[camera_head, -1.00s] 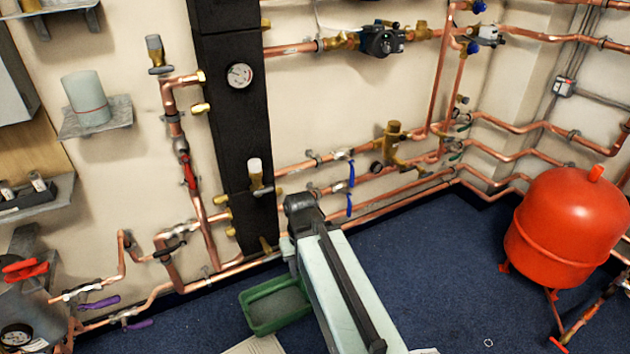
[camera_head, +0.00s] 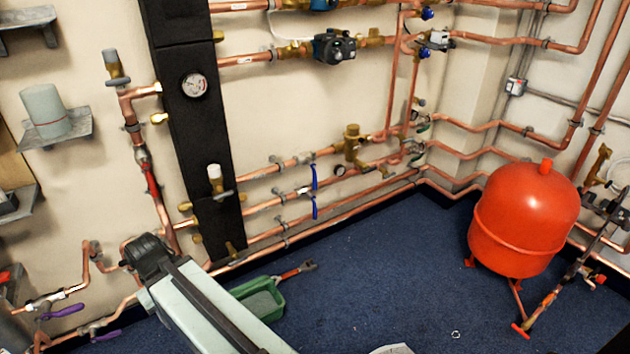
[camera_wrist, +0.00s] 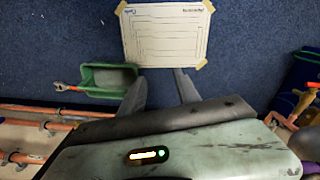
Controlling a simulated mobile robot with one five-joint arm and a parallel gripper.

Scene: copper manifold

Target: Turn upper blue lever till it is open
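The upper blue lever (camera_head: 314,178) hangs roughly upright on a copper pipe on the wall, in the middle of the head view. A second blue lever (camera_head: 315,207) is just below it on the lower pipe. My gripper (camera_wrist: 160,76) shows in the wrist view with its two fingers apart and nothing between them. It points toward the blue floor, and neither blue lever is seen there. In the head view my arm is at the lower left, away from the levers; the fingers cannot be made out.
A green tray (camera_head: 260,299) and a wrench (camera_head: 296,271) lie on the floor beside my arm. A paper sheet (camera_wrist: 166,34) lies ahead of my fingers. A red tank (camera_head: 524,218) stands at right. Blue floor (camera_head: 385,265) before the levers is clear.

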